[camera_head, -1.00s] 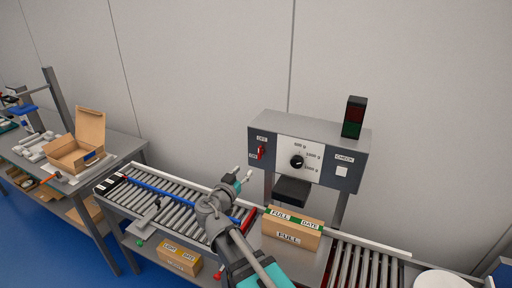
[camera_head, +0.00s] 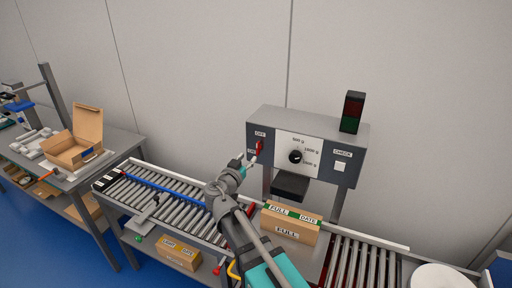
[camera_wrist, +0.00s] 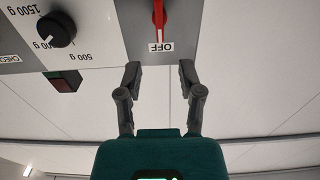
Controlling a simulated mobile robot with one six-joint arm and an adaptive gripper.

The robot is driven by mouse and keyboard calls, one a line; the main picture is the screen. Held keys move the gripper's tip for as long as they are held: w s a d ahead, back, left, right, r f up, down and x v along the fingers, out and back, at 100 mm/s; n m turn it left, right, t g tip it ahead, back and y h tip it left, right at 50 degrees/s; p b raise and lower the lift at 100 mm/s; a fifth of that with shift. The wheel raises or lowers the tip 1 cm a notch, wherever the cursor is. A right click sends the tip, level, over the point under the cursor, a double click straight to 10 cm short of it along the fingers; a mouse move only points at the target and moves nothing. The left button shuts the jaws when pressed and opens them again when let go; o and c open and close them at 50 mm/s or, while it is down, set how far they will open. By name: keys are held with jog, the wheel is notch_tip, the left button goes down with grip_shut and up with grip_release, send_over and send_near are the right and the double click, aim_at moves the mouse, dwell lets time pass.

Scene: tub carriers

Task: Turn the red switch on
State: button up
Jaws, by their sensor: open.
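The red switch (camera_head: 260,147) is on the left of the grey control box's front, below an OFF label and near an ON label. In the wrist view, which is upside down, the red lever (camera_wrist: 158,12) shows at the top edge, partly cut off, its visible end pointing at the OFF label (camera_wrist: 160,47). My gripper (camera_head: 251,161) is just below and left of the switch in the head view. In the wrist view my gripper (camera_wrist: 160,70) is open and empty, its fingers straddling the lever's line, with the lever beyond the fingertips.
The grey control box (camera_head: 349,176) also has a black dial (camera_head: 295,156), a white CHECK button (camera_head: 340,167) and a dark red-green lamp (camera_head: 352,112). Below it, a cardboard box (camera_head: 290,230) marked FULL sits on the line beside a roller conveyor (camera_head: 165,205). The wall behind is plain.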

aim_at(257, 146)
jog(key=x, duration=0.8)
jog(key=shift+w+d, duration=0.15)
jog(key=shift+w, duration=0.2)
grip_shut()
